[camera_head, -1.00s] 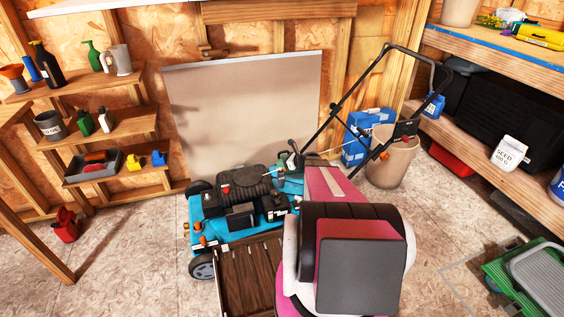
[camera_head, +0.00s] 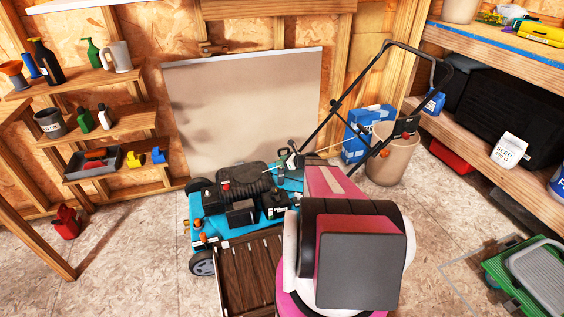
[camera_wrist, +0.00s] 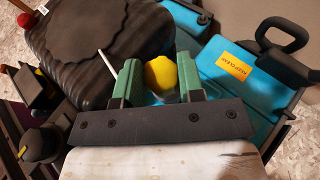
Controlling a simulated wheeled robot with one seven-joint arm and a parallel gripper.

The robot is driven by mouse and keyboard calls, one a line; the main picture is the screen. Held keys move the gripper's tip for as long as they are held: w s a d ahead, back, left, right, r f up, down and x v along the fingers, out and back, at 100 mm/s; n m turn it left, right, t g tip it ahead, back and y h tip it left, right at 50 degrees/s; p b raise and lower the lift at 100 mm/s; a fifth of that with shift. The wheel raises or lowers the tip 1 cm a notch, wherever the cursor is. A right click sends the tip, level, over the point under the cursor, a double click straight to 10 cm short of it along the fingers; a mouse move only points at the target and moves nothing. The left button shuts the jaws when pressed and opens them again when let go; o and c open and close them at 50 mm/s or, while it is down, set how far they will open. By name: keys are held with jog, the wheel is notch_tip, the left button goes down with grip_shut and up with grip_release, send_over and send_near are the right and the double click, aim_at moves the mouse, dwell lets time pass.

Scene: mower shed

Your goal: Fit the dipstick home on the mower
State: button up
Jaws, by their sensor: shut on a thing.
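The blue and black mower (camera_head: 235,205) stands on the floor in front of a grey board. In the wrist view my gripper (camera_wrist: 160,82) has its two green fingers closed on either side of a rounded yellow handle, which I take to be the dipstick's (camera_wrist: 160,74). The gripper is over the mower, between the ribbed black engine cover (camera_wrist: 95,45) and a blue part with a yellow label (camera_wrist: 236,66).
A thin white rod (camera_wrist: 107,64) is close to the left finger. The mower's push handle (camera_head: 345,90) rises behind right, beside a tan bin (camera_head: 393,160). A slatted wooden crate (camera_head: 247,275) is in front. A shelf rack (camera_head: 110,135) stands left.

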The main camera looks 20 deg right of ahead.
jog(key=shift+f, duration=0.85)
jog(key=o, duration=1)
jog(key=v, duration=1)
jog(key=shift+s+d+r, duration=0.15)
jog(key=shift+s+d, duration=0.05)
jog(key=shift+s, duration=0.05)
